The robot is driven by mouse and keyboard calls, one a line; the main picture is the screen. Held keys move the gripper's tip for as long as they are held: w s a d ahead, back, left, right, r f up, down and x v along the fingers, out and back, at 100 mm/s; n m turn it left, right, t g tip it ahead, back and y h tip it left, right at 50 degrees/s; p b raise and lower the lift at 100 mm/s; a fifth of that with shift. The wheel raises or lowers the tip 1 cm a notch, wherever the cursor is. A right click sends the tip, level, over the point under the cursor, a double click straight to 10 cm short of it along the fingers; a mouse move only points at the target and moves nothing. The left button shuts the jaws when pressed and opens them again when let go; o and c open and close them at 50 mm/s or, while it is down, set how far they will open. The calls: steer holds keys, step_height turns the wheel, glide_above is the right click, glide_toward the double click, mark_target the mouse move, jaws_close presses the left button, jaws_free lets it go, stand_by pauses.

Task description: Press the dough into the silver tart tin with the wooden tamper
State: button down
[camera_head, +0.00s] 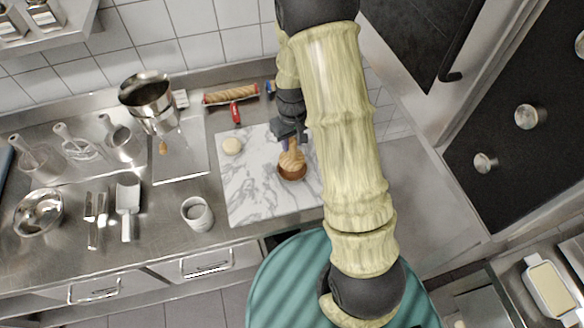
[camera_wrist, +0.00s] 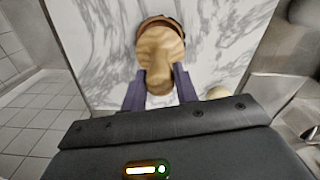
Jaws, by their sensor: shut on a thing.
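My gripper (camera_head: 287,140) is shut on the wooden tamper (camera_head: 292,158) above the marble board (camera_head: 250,195). In the wrist view its two purple fingers (camera_wrist: 160,74) grip the pale tamper (camera_wrist: 159,48) from both sides. The tamper's lower end is over a small round tin (camera_head: 292,174), which looks copper-brown rather than silver; its brown rim (camera_wrist: 157,22) shows past the tamper in the wrist view. I cannot tell whether the tamper touches what is inside. The tin's inside is hidden.
A rolling pin (camera_head: 231,94) and a red-handled tool (camera_head: 235,112) lie behind the board. A white cup (camera_head: 197,213), a metal scoop (camera_head: 128,204), a steel bowl (camera_head: 39,212) and a steel pot (camera_head: 148,96) are to the left. The board's front left is clear.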

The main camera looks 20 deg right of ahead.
steer(key=shift+r+p, duration=1.25)
steer(key=shift+r, duration=0.7)
steer(key=shift+f, duration=0.1)
